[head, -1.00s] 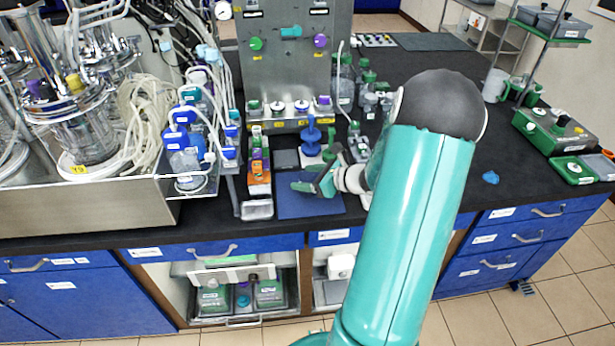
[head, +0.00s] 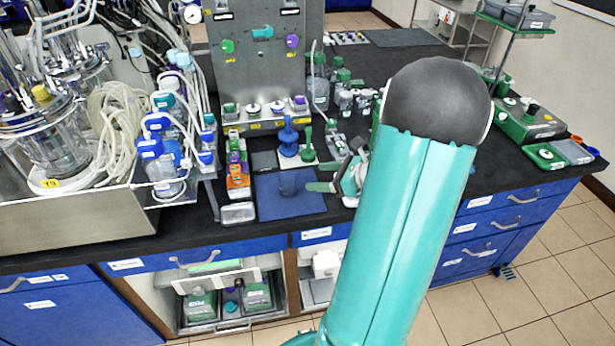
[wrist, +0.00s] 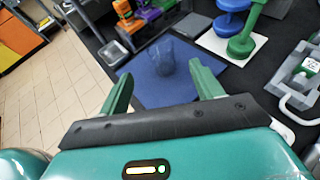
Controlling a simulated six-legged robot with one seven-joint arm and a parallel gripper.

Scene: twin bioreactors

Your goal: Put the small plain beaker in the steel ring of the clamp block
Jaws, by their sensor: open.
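The small plain beaker (wrist: 163,58) is clear glass and stands on a blue mat (wrist: 150,92). In the head view it is a faint dark shape (head: 289,187) on the same mat (head: 290,208). My gripper (wrist: 160,74) is open and empty. In the wrist view its two green fingers flank the line to the beaker, which lies just beyond the fingertips. In the head view my gripper (head: 330,179) is at the mat's right edge, to the right of the beaker. I cannot make out the clamp block's steel ring for certain in either view.
Blue (head: 288,140) and green (head: 308,147) stands rise behind the mat. An orange rack (head: 238,178) and a small metal tray (head: 238,213) are left of it. A grey caddy (wrist: 300,78) with a bottle is close to the right finger. My arm hides bench to the right.

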